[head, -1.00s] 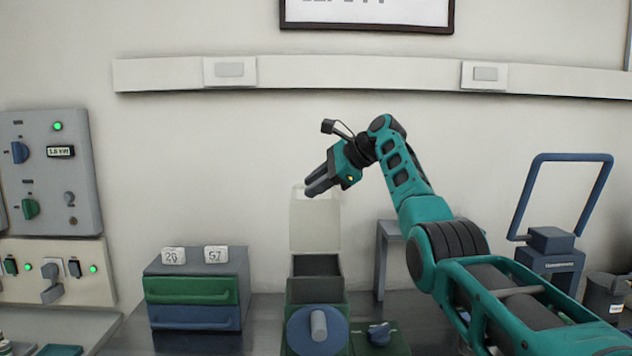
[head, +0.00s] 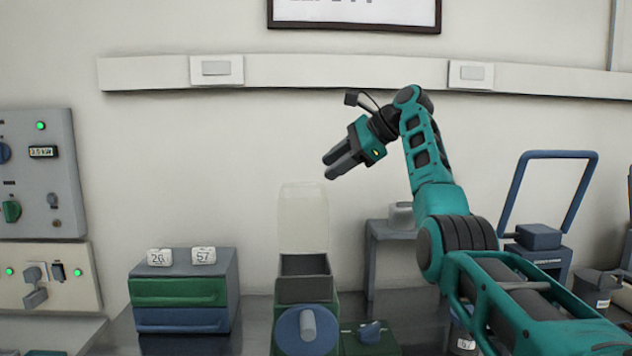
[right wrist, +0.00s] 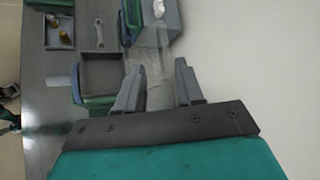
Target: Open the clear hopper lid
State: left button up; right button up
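The clear hopper lid (head: 303,218) is a pale see-through panel. It stands upright at the back edge of the grey hopper (head: 304,289), whose top is open. The hopper sits on a green machine with a blue round front (head: 307,332). My right gripper (head: 331,166) is above and to the right of the lid's top edge, apart from it and empty. In the right wrist view the fingers of my right gripper (right wrist: 156,72) are spread, and the open hopper (right wrist: 103,75) lies beyond them. My left gripper is not in view.
A drawer unit (head: 183,291) with two numbered white blocks stands left of the machine. A grey stand (head: 385,230) is to its right, and a blue-framed device (head: 540,236) farther right. The wall above the lid is clear up to a pale rail (head: 340,72).

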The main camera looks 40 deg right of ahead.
jog(key=shift+v, duration=1.95)
